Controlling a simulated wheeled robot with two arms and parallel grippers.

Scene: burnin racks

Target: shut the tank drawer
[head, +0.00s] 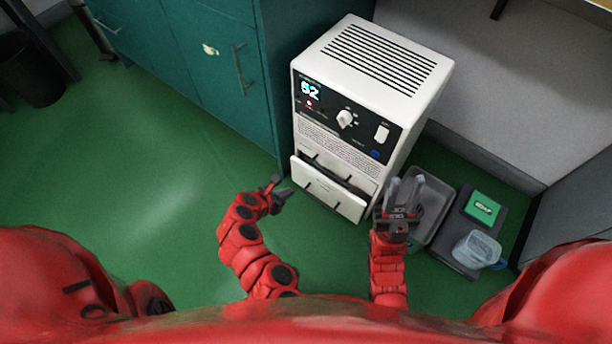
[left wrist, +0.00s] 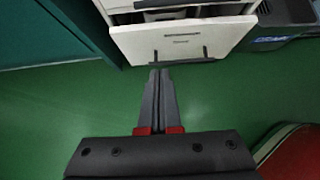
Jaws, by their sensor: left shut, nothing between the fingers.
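My right gripper (head: 405,184) is open and empty, right of the drawer.
A teal cabinet (head: 190,60) stands close on the machine's left. A grey bin (head: 432,208) stands to its right, beside a dark platform with a green box (head: 482,207) and a clear container (head: 476,250). The green floor on the left (head: 130,180) is free.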

